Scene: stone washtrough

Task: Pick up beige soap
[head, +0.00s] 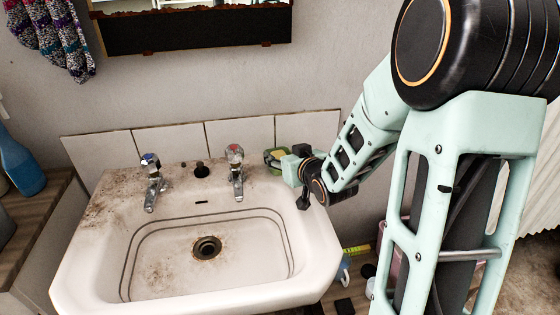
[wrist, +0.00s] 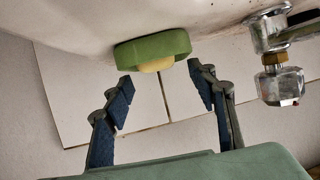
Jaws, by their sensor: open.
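The beige soap (wrist: 157,66) rests in a green soap dish (wrist: 150,46) on the back right corner of the sink; the wrist view shows the scene upside down. Most of the soap is hidden by the dish in the wrist view.
The white, rust-stained sink (head: 100,275) has a left tap (head: 151,182) and a right tap (head: 235,172); the right one is nearest the dish. A tiled backsplash (head: 240,133) stands behind. A blue bottle (head: 20,165) is far left. The basin is empty.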

